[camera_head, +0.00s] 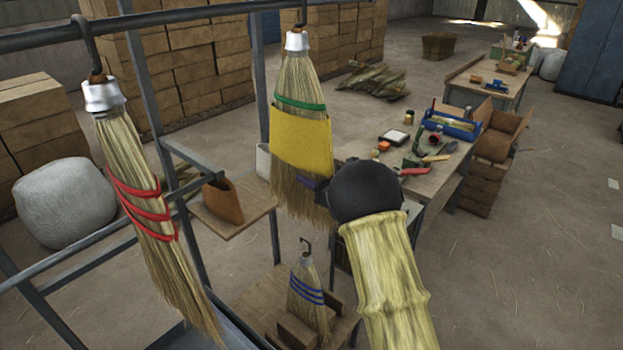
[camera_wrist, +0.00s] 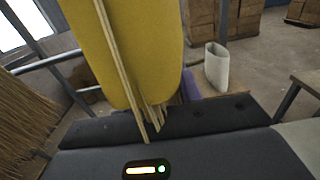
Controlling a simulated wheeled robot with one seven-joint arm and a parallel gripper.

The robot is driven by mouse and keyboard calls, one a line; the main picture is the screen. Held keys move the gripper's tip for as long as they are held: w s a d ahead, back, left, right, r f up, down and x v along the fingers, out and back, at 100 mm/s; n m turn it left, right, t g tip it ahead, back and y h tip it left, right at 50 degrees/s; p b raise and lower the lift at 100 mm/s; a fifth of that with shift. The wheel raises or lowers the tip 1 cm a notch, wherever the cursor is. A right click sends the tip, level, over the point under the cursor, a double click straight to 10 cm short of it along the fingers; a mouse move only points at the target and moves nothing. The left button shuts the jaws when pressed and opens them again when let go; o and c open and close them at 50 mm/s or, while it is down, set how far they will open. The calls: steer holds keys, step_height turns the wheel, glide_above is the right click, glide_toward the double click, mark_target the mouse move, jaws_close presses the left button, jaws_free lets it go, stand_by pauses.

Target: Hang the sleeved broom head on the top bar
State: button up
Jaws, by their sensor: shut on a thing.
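The sleeved broom head (camera_head: 297,110) has a silver cap, green binding and a yellow sleeve (camera_head: 300,142). It hangs upright with its hook at the right end of the top bar (camera_head: 190,14); I cannot tell whether the hook rests over the bar. My gripper (camera_head: 313,188) is shut on the lower part of this broom head, from the right. My arm's pale cover hides part of the view below. In the wrist view the yellow sleeve (camera_wrist: 135,45) fills the upper middle, with loose straws in front of it, just beyond my dark gripper.
A red-bound broom head (camera_head: 150,205) hangs from the bar at left. A blue-bound one (camera_head: 308,290) stands in a wooden holder below. A shelf (camera_head: 235,220) carries a brown sleeve (camera_head: 222,201) and a white sleeve (camera_head: 263,160). A cluttered workbench (camera_head: 360,150) stands at right.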

stand_by(0.3)
steer(key=o, duration=1.3)
steer(key=shift+f, duration=0.1)
steer(key=shift+d, duration=0.1)
steer(key=b+v, duration=0.8)
steer(key=v, duration=0.9)
steer(key=shift+s, duration=0.2)
